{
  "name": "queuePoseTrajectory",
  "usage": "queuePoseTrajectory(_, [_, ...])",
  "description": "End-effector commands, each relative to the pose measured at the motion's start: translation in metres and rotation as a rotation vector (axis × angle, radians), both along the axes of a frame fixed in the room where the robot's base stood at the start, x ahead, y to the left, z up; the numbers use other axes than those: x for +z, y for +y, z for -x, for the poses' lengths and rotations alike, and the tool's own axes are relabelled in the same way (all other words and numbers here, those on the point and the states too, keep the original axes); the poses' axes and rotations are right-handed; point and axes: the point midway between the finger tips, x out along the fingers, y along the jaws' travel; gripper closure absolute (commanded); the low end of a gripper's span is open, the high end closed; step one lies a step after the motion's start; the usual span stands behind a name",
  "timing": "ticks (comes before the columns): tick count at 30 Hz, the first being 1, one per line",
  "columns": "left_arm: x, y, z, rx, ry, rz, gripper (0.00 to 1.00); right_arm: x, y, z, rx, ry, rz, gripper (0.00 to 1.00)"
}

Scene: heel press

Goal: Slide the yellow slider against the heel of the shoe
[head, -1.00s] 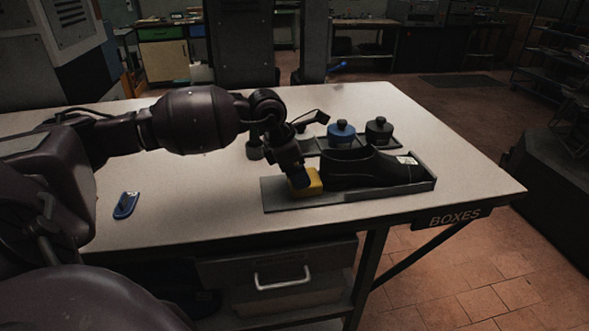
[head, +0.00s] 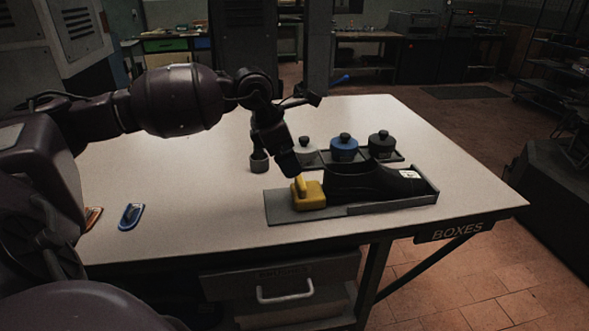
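The yellow slider (head: 310,199), a block with a raised grip, sits on the grey track of the fixture (head: 283,213). The black shoe (head: 368,181) lies in the fixture to its right, heel towards the slider and toe to the right. The slider's right side is at the heel; I cannot tell whether they touch or a thin gap is left. My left gripper (head: 291,168) points down just above and left of the slider's grip, apparently clear of it. Its fingers are dark and overlap, so their opening is not clear. My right gripper is out of view.
Behind the shoe, a dark tray holds grey, blue (head: 344,149) and black (head: 382,144) knobbed pots. A blue item (head: 131,216) and an orange one (head: 92,218) lie at the left. The table's middle left is bare.

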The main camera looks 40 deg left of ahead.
Motion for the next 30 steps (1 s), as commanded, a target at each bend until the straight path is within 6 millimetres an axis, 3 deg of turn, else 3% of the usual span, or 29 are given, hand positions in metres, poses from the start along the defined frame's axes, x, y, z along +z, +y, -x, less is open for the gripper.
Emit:
queuePoseTrajectory(8, [0.023,0.006,0.007,-0.001,-0.001,0.0,0.04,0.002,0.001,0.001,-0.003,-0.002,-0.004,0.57])
queuePoseTrajectory(30, [0.023,0.006,0.007,0.0,0.0,0.0,0.04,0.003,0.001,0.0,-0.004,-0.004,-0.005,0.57])
